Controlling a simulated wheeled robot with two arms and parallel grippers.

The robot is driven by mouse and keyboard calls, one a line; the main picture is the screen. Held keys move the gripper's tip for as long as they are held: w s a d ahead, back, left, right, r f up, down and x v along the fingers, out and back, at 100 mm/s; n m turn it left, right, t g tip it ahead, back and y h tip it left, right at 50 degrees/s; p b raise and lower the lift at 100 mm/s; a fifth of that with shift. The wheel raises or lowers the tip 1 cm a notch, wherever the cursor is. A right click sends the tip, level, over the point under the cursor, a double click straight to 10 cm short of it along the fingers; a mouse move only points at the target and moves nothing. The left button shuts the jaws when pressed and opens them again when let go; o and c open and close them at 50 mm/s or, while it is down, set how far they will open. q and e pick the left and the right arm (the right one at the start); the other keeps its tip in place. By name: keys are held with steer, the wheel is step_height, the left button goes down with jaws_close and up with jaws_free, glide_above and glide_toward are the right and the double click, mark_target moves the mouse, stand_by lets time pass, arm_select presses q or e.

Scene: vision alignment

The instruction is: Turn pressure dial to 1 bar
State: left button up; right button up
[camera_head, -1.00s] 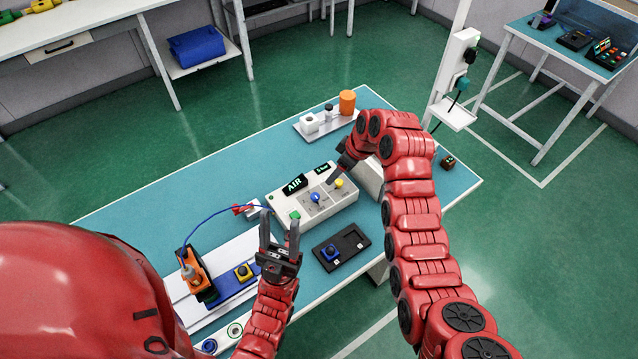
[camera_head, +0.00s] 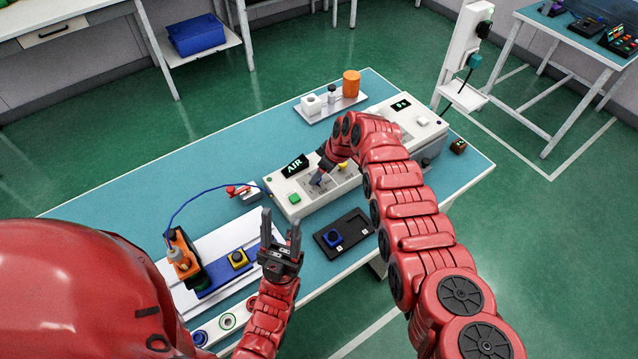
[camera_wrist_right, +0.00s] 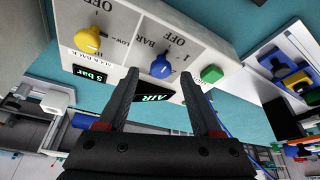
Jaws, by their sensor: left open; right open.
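The control box (camera_head: 300,207) carries a blue dial (camera_head: 317,180), a yellow knob (camera_head: 343,166) and a green button (camera_head: 294,198). In the right wrist view the blue dial (camera_wrist_right: 161,66) sits by "OFF", "1" and "BAR" marks; its exact setting is unclear. A display beside the yellow knob (camera_wrist_right: 88,40) reads "5 bar" (camera_wrist_right: 90,74). My right gripper (camera_wrist_right: 158,74) is open, with its fingertips on either side of the blue dial in the picture; contact cannot be told. My left gripper (camera_head: 281,222) is open and empty in front of the box.
A black tray (camera_head: 357,226) with a blue-knobbed part lies in front of the box. An orange-and-blue fixture (camera_head: 184,256) stands left with a blue hose (camera_head: 205,191). A tray with an orange cylinder (camera_head: 351,83) is behind.

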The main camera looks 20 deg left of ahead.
steer(key=shift+b+x, duration=0.7)
steer(key=shift+x, duration=0.1)
steer(key=shift+c, duration=0.2)
steer(key=shift+s, duration=0.1)
jaws_close()
